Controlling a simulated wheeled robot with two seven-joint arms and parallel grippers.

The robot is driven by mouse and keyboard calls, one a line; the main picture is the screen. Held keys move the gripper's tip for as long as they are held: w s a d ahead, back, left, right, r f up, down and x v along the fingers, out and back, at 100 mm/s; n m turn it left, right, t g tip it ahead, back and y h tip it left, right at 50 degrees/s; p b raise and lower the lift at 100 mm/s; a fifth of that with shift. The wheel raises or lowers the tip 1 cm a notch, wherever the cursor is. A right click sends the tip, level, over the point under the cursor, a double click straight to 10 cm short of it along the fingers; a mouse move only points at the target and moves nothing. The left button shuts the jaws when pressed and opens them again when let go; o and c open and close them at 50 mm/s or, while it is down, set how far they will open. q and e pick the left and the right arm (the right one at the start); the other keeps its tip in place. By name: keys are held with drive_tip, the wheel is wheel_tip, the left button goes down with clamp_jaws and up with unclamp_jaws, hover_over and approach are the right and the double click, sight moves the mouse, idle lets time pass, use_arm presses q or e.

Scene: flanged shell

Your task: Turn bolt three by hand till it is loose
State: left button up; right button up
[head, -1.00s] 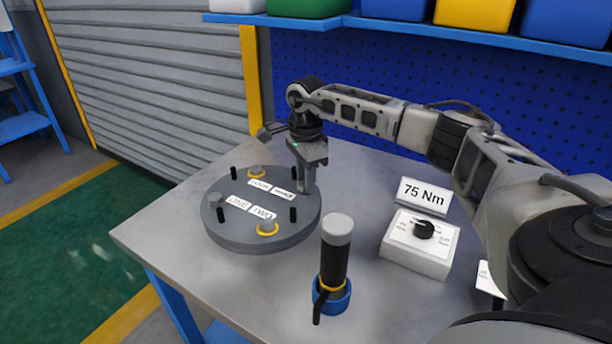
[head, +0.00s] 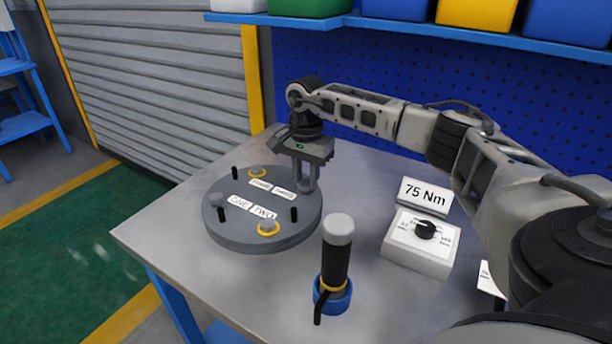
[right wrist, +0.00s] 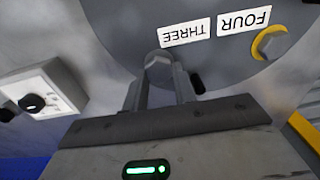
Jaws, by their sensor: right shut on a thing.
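Bolt three (right wrist: 158,66) is a grey hex head beside the label THREE (right wrist: 185,32) near the edge of the round grey flanged shell (head: 225,238). My right gripper (head: 307,184) points down over the shell's right rim and is shut on bolt three. In the right wrist view its fingers (right wrist: 160,88) stand on either side of the head. In the head view the fingers mostly hide this bolt. No yellow ring shows around bolt three. My left gripper is not in view.
Bolt four (head: 257,172) and bolt two (head: 268,226) have yellow rings; bolt one (head: 216,200) shows none. Black pins stand on the shell, one (head: 294,214) near the gripper. A tool (head: 335,262) stands upright in a blue holder. A dial box (head: 420,242) and "75 Nm" sign (head: 424,195) are right.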

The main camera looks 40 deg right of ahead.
sight(305, 182)
drive_tip(key=shift+s+a+f, duration=0.1)
drive_tip(key=shift+s+f, duration=0.05)
drive_tip(key=shift+f, duration=0.2)
drive_tip(key=o, duration=1)
drive_tip(key=shift+r, duration=0.1)
drive_tip(key=shift+r, duration=0.1)
wheel_tip(305, 182, up, 16)
drive_tip(key=shift+b, duration=0.35)
